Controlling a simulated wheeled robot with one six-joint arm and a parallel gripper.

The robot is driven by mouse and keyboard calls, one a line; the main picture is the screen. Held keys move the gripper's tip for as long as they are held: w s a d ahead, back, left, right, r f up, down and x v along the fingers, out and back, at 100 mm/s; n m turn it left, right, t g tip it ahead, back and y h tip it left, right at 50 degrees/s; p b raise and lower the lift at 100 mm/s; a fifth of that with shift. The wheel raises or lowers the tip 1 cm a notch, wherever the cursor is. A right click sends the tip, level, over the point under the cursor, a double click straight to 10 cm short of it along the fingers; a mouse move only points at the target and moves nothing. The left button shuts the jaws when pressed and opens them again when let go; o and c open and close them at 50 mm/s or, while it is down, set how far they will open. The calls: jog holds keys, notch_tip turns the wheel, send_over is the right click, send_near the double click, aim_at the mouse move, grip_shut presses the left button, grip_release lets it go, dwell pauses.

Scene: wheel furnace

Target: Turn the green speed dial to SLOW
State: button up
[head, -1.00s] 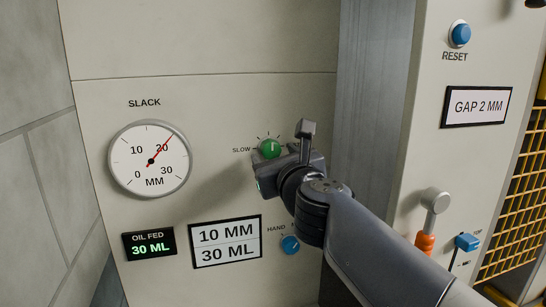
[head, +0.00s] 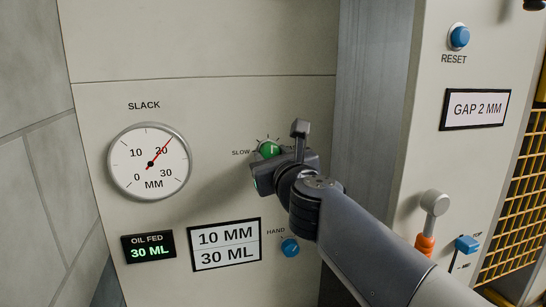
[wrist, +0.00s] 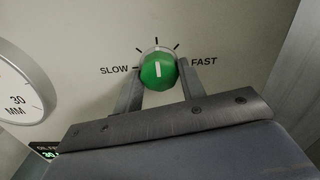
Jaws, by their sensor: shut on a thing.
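The green speed dial (head: 269,149) is on the pale panel, partly hidden by my gripper in the head view. In the wrist view the green dial (wrist: 158,71) sits between my two fingers, with SLOW (wrist: 115,70) at its left and FAST (wrist: 204,62) at its right. Its white mark points nearly straight up, between the two words. My gripper (wrist: 158,82) is shut on the dial, one finger on each side. In the head view my gripper (head: 271,164) reaches in from the lower right.
A slack gauge (head: 149,161) is at the left, its needle near 20. Below are an OIL FED 30 ML display (head: 148,247), a 10 MM / 30 ML sign (head: 225,244) and a blue HAND knob (head: 290,247).

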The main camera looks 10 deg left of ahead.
jog(key=shift+c, duration=0.7)
jog(key=shift+n, duration=0.3)
jog(key=n, duration=0.3)
jog(key=shift+n+p, duration=0.35)
jog(key=shift+n, duration=0.05)
jog(key=n, duration=0.4)
jog(key=shift+r+p, duration=0.1)
jog(key=shift+p, duration=0.2)
jog(key=n, duration=0.5)
jog(key=shift+d+p, duration=0.1)
jog(key=shift+p, duration=0.3)
jog(key=shift+n+p, duration=0.4)
jog(key=shift+n, duration=1.8)
